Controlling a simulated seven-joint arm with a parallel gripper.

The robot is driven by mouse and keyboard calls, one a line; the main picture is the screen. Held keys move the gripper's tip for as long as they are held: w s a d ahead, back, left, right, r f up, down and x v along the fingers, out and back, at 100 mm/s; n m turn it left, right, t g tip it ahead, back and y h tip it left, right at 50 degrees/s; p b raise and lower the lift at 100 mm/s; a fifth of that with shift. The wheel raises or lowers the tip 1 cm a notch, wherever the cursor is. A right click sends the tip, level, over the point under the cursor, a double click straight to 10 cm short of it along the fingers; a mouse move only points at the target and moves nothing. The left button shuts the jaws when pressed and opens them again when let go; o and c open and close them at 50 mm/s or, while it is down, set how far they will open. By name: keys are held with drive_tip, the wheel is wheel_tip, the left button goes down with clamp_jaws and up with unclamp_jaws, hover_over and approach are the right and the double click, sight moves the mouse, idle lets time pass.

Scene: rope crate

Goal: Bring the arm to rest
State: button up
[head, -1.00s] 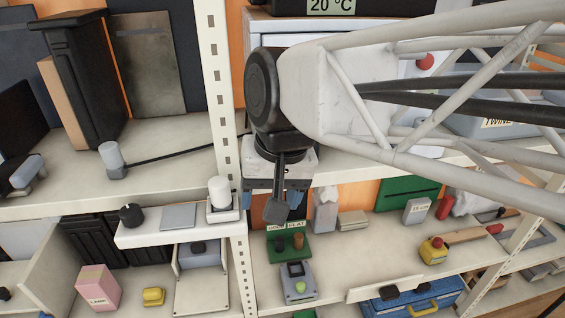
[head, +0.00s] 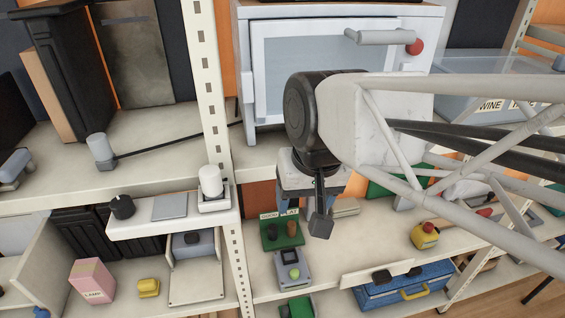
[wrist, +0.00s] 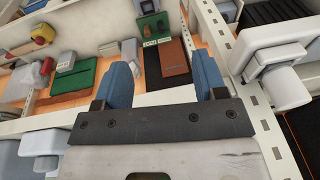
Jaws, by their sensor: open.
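My gripper shows in the wrist view (wrist: 163,85) with two blue fingers spread wide apart and nothing between them. In the head view my arm comes in from the right, and its wrist hangs in front of the shelving. The fingers are mostly hidden there behind the wrist. In the wrist view the gap between the fingers faces a lower shelf with a brown block (wrist: 173,57) and a dark strip beside it. No object is held.
A white perforated upright (head: 215,100) stands left of my wrist. A white oven-like box (head: 300,60) is behind the arm.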

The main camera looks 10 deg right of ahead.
drive_tip(key=shift+d, duration=0.1)
idle(0.3)
drive_tip(key=s+d+f+h, duration=0.1)
drive_tip(key=s+d+f, duration=0.1)
drive_tip(key=d+f, duration=0.2)
drive_tip(key=shift+d, duration=1.05)
